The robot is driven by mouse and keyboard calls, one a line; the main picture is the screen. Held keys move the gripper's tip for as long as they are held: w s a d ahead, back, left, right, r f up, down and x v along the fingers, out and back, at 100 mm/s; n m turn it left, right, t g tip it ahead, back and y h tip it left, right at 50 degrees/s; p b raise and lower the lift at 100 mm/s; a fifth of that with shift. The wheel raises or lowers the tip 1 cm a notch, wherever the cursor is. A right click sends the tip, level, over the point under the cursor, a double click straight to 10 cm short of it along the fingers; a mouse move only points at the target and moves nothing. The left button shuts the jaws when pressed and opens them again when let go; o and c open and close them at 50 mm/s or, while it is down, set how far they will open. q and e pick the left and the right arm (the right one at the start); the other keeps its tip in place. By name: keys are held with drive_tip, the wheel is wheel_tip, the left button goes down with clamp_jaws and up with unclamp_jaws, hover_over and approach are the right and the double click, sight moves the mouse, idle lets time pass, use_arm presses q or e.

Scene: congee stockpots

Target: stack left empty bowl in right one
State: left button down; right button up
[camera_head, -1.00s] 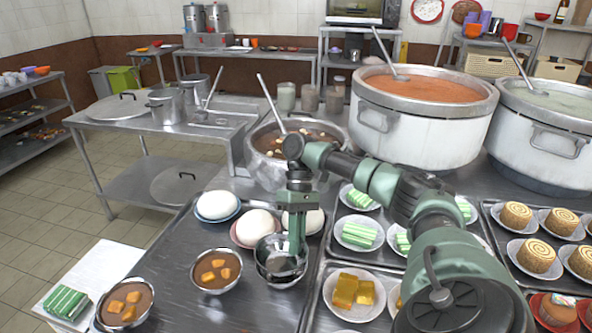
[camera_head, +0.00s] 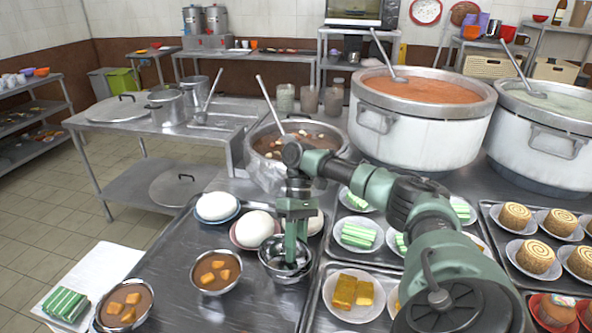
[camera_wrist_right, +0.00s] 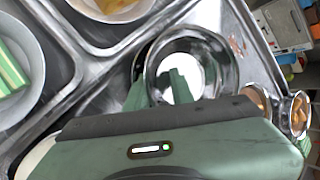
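Two empty metal bowls show at the right edge of the near-left tray. The upper bowl (camera_head: 272,250) appears to sit in the lower bowl (camera_head: 288,279), with both rims close together. In the right wrist view the upper bowl (camera_wrist_right: 214,67) is round and empty, and a second rim shows at its left. My right gripper (camera_head: 296,262) points down at the bowls, its fingers apart. In the wrist view the right gripper (camera_wrist_right: 157,90) has one finger inside the upper bowl and one outside its wall. My left gripper is out of view.
White buns on plates (camera_head: 256,228) stand just behind the bowls. Filled bowls (camera_head: 216,271) stand at the left. A tray with green and yellow cakes (camera_head: 354,291) lies right. Large stockpots (camera_head: 420,130) stand behind. The tray's front middle (camera_head: 255,310) is clear.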

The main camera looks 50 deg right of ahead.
drive_tip(key=v, duration=0.3)
drive_tip(key=shift+w+d+f, duration=0.1)
drive_tip(key=shift+w, duration=0.1)
drive_tip(key=p+v, duration=0.4)
drive_tip(key=v, duration=0.4)
drive_tip(key=shift+r, duration=0.3)
drive_tip(key=shift+d, duration=0.1)
